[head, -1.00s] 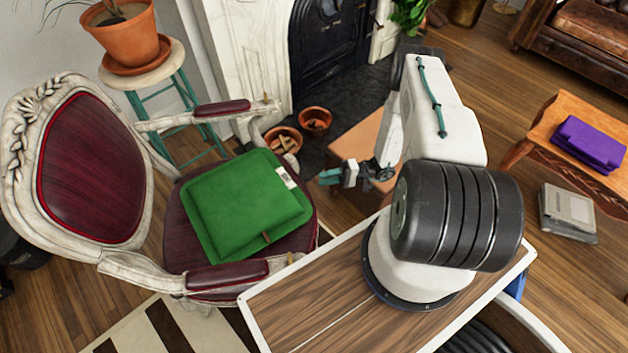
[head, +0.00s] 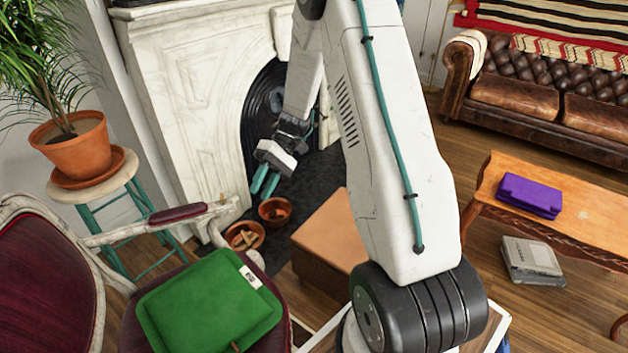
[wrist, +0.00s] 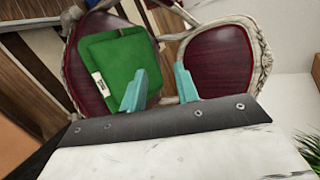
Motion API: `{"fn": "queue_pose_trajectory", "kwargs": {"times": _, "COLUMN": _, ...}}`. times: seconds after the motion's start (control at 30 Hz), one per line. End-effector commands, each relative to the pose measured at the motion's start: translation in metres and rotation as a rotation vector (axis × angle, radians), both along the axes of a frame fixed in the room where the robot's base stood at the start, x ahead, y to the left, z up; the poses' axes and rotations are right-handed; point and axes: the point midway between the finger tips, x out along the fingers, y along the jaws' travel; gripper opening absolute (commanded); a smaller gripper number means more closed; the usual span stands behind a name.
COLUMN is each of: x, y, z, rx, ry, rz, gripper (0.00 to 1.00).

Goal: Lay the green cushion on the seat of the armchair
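The green cushion (head: 210,303) lies flat on the dark red seat of the armchair (head: 132,335) in the head view, with a white label at its upper right corner. In the wrist view the cushion (wrist: 112,65) rests on the seat, and the armchair's red backrest (wrist: 218,60) is to its right. My gripper (head: 264,186) is raised in front of the fireplace, beyond the chair and apart from the cushion. Its two teal fingers (wrist: 163,88) are spread with nothing between them. Part of the armchair is cut off at the head view's lower left.
A white marble fireplace (head: 185,100) stands behind my gripper. A potted plant (head: 75,145) sits on a stool at the left. Terracotta pots (head: 275,211) and a tan footstool (head: 330,232) are on the floor. A wooden table (head: 575,217) with a purple folded item (head: 530,194) is at the right.

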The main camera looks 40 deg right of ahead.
Motion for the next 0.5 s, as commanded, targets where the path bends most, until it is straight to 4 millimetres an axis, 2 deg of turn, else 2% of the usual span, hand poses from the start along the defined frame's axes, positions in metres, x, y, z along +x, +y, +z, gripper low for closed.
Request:
{"fn": "queue_pose_trajectory", "kwargs": {"times": 0.03, "x": -0.007, "y": 0.008, "z": 0.024, "rx": -0.049, "ry": -0.008, "rz": 0.022, "gripper": 0.31}}
{"fn": "queue_pose_trajectory", "kwargs": {"times": 0.2, "x": -0.039, "y": 0.030, "z": 0.084, "rx": -0.220, "ry": -0.017, "rz": 0.070, "gripper": 0.31}}
{"fn": "queue_pose_trajectory", "kwargs": {"times": 0.4, "x": -0.087, "y": 0.052, "z": 0.141, "rx": -0.421, "ry": -0.059, "rz": 0.090, "gripper": 0.31}}
{"fn": "queue_pose_trajectory", "kwargs": {"times": 0.5, "x": -0.114, "y": 0.060, "z": 0.163, "rx": -0.518, "ry": -0.092, "rz": 0.084, "gripper": 0.31}}
